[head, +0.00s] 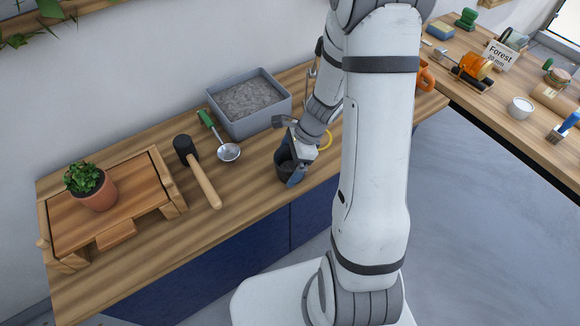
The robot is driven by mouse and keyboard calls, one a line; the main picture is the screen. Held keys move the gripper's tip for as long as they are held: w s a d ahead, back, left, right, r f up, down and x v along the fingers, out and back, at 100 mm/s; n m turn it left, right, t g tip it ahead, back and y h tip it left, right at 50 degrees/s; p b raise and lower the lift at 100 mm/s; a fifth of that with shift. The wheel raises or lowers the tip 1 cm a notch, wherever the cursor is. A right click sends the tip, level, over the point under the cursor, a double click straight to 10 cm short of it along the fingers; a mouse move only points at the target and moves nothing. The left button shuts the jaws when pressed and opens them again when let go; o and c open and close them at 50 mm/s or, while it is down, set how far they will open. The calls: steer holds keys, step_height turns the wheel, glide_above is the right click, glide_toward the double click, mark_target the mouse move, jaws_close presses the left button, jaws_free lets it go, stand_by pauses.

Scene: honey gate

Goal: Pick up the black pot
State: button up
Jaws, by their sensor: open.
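The black pot (284,168) stands on the wooden counter near its front edge, in the middle of the head view. My gripper (291,172) is at the pot, with its open fingers reaching down at the pot's rim. One finger shows in front of the pot. The gripper hides part of the pot, and I cannot tell whether the fingers touch it.
A grey bin of soil (250,100) stands behind the pot. A green-handled scoop (228,152) and a black mallet (200,172) lie to the left. A potted plant (92,188) sits on a wooden tray (130,205). A side counter (470,105) holds several items.

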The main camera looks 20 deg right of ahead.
steer(key=shift+a+f, duration=0.1)
steer(key=shift+f, duration=0.1)
steer(key=shift+c, duration=0.6)
steer(key=c, duration=0.9)
steer(key=shift+r, duration=0.1)
steer(key=shift+c, duration=0.2)
